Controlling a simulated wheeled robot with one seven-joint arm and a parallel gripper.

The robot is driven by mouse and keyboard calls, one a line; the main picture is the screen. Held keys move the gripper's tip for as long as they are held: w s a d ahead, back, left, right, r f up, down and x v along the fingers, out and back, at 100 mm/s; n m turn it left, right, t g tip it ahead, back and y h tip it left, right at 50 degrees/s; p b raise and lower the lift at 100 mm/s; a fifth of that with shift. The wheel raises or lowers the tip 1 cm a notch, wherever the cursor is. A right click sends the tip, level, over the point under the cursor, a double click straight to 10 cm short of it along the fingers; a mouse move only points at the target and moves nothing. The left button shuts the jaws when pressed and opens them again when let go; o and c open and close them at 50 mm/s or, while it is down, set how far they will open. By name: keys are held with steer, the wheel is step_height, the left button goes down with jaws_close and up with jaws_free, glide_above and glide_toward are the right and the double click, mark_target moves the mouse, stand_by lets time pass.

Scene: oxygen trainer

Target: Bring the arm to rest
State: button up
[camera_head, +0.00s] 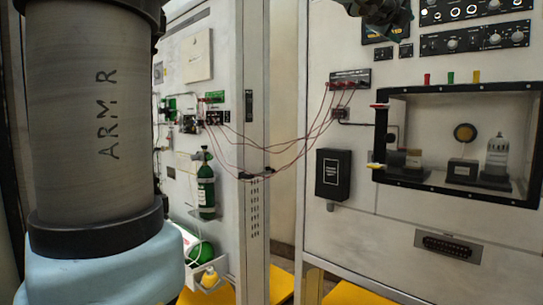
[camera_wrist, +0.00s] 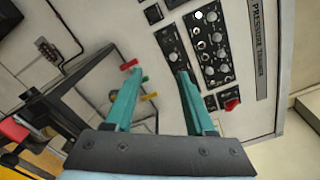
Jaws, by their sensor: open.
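My gripper (camera_wrist: 160,88) shows in the wrist view with its two teal fingers apart and nothing between them. It is in front of the white panel (camera_wrist: 150,30) with the black control strips. In the head view, the dark end of my arm (camera_head: 385,14) shows at the top edge, in front of the upper part of the right panel; the fingers cannot be made out there. My large arm link marked "ARM R" fills the left of the head view.
A black-framed window box (camera_head: 460,90) stands on the right panel, with red, green and yellow knobs above it. Thin red cables (camera_head: 270,172) hang across the gap between the panels. A green cylinder (camera_head: 206,185) is on the left panel. Yellow platforms lie on the floor.

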steer(key=w+a+f+n+g+y, duration=0.1)
steer(key=w+a+f+n+y, duration=0.15)
steer(key=a+f+n, duration=0.6)
steer(key=w+a+f+n+g+y, duration=0.15)
steer(key=a+f+y, duration=0.3)
steer(key=f, duration=0.85)
steer(key=w+a+f+n+g+y, duration=0.1)
steer(key=w+a+f+n+y, duration=0.15)
steer(key=a+f+n, duration=0.6)
steer(key=s+a+f+n+g+y, duration=0.1)
steer(key=s+a+f+n+g, duration=0.3)
steer(key=s+f, duration=0.5)
steer(key=s+a+f+n+g+y+p, duration=0.1)
steer(key=s+a+f+n+g, duration=0.3)
steer(key=s+a+f+n, duration=0.5)
step_height(320, 180, down, 5)
steer(key=shift+s+a+f+p, duration=0.25)
steer(key=shift+s+a, duration=0.25)
steer(key=shift+a, duration=0.25)
steer(key=shift+y, duration=0.25)
